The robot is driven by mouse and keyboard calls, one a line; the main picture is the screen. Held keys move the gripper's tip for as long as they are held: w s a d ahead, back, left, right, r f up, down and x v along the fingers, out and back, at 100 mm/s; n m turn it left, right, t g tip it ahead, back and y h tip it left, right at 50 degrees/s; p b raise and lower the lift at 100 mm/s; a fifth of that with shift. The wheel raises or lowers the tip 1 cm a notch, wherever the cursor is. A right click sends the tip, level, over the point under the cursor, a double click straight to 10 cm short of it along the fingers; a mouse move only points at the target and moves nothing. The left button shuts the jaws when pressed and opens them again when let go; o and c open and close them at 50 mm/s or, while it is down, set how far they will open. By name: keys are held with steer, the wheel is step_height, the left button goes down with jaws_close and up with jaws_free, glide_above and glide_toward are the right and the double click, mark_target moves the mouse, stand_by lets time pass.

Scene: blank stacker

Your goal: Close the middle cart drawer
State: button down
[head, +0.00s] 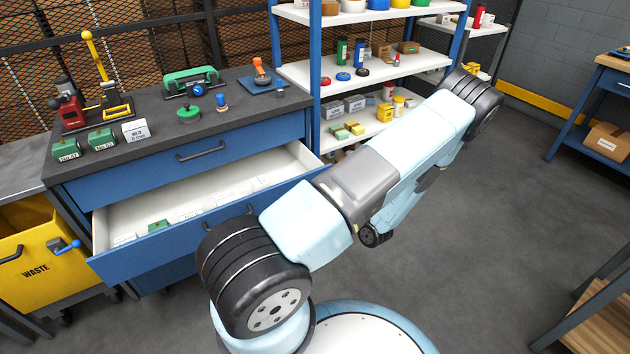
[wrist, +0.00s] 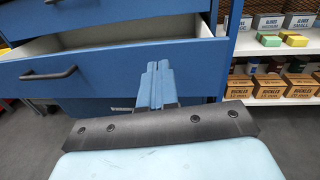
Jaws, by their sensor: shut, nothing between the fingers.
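The blue cart (head: 75,173) has its middle drawer (head: 170,240) pulled out, showing a white interior with a small green item near the front. The top drawer (head: 200,150) above it is shut. In the wrist view the middle drawer's blue front (wrist: 105,70) and its dark handle (wrist: 48,76) face me, with a gap into the drawer above the front. My gripper (wrist: 155,72) is shut and empty, its blue fingers together before the right part of that front. I cannot tell whether they touch it. My arm hides the gripper in the head view.
A yellow waste bin (head: 35,260) stands left of the cart. A shelf rack (head: 365,70) with boxes and bottles stands right of it. Tools and small boxes sit on the cart's dark top (head: 140,160). The grey floor (head: 480,240) at right is clear.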

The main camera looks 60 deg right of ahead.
mark_target(312, 175)
steer(key=w+d, duration=0.2)
steer(key=w, duration=0.1)
steer(key=w+d+f+m+h, duration=0.1)
steer(key=w+d, duration=0.2)
steer(key=w+d+f+m+g+h, duration=0.1)
steer(key=w+d, duration=0.1)
steer(key=w, duration=0.1)
steer(key=shift+w+d+f, duration=0.15)
steer(key=shift+d+f, duration=0.05)
steer(key=shift+d, duration=0.1)
stand_by(0.4)
